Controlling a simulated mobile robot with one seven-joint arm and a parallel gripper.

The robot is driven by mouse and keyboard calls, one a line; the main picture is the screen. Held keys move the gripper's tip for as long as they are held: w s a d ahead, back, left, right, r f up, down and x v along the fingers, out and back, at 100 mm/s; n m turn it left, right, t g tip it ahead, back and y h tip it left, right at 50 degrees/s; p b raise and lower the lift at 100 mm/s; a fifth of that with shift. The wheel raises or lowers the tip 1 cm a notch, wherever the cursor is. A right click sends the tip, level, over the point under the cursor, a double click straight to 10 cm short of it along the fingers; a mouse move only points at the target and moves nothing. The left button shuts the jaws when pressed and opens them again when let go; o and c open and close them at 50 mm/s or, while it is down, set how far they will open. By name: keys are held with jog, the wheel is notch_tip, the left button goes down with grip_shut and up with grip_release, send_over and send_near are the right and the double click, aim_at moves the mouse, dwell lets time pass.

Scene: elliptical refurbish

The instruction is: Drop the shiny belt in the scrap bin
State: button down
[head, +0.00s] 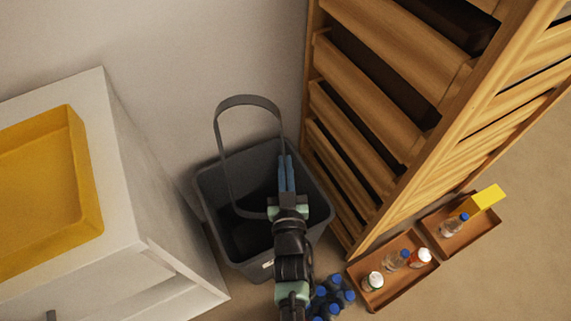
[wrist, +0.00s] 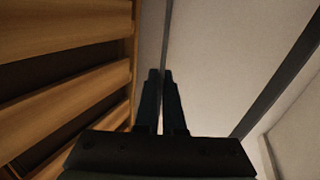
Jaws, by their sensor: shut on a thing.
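The belt (head: 248,101) is a grey loop standing up above the scrap bin, its lower part reaching down across the bin's opening. My gripper (head: 287,158), with bluish fingers, is shut on the right side of the belt, over the bin. In the wrist view the fingertips (wrist: 160,73) are close together with a grey strip of the belt (wrist: 166,35) rising from them; another dark strip of it crosses at the right. The dark grey scrap bin (head: 214,222) stands open on the floor below. My arm hides part of the bin.
A wooden slatted rack (head: 375,115) rises close at the right of the bin. A white cabinet with a yellow basin (head: 85,180) stands left. Brown trays (head: 373,302) with bottles and several blue-capped bottles (head: 328,302) sit on the floor at lower right.

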jog(key=shift+f+b, duration=2.3)
jog(key=shift+f, duration=0.5)
jog(key=c, duration=0.9)
grip_release()
jog(key=shift+c, duration=0.2)
jog(key=shift+r+p, duration=0.25)
jog(key=shift+p, duration=0.45)
jog(key=g+p, duration=0.1)
jog(key=p, duration=0.4)
jog(key=shift+s+r+g, duration=0.25)
jog(key=shift+s+g, duration=0.1)
jog(key=shift+g, duration=0.05)
jog(key=g+p, duration=0.1)
jog(key=p, duration=0.3)
jog(key=s+g+p, duration=0.1)
jog(key=p, duration=0.3)
jog(key=shift+r+y, duration=0.25)
jog(key=shift+y, duration=0.05)
jog(key=shift+p, duration=0.45)
jog(key=shift+s+f+g, duration=0.1)
jog(key=shift+f+g, duration=0.05)
jog(key=shift+g, duration=0.15)
